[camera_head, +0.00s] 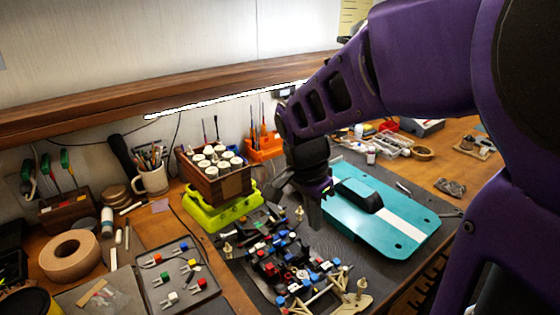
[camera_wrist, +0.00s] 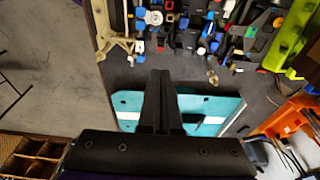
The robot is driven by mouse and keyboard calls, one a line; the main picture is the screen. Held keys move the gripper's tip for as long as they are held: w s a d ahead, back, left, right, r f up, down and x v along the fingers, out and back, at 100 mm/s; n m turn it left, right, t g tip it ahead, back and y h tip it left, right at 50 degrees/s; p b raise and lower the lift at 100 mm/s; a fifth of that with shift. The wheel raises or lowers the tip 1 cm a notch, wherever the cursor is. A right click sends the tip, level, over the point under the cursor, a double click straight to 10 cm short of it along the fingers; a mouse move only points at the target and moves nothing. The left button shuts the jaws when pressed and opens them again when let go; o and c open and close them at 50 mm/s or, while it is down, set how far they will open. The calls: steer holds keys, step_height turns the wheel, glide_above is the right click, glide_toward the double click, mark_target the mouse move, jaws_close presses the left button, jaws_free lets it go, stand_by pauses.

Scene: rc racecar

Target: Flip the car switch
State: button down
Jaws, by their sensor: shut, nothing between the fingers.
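The RC car's open black chassis (camera_head: 285,262), crowded with small red, blue and white parts, lies on the dark mat. It also shows along the top of the wrist view (camera_wrist: 188,40). The teal car body shell (camera_head: 402,232) with a white stripe lies to its right; in the wrist view the teal shell (camera_wrist: 205,104) is partly hidden behind my fingers. My gripper (camera_head: 314,222) is shut and empty, pointing down between the chassis and the shell. Its closed fingers show in the wrist view (camera_wrist: 161,75). I cannot make out which small part is the switch.
A lime-green base (camera_head: 208,218) with a wooden box of white-topped containers (camera_head: 222,178) stands behind the chassis. A grey tray (camera_head: 178,275) of small parts lies at left, near a tape roll (camera_head: 70,255). An orange tool holder (camera_head: 263,147) stands at the back.

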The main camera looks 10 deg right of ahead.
mark_target(319, 261)
steer(key=b+x, duration=0.9)
steer(key=x, duration=0.3)
steer(key=shift+f, duration=0.25)
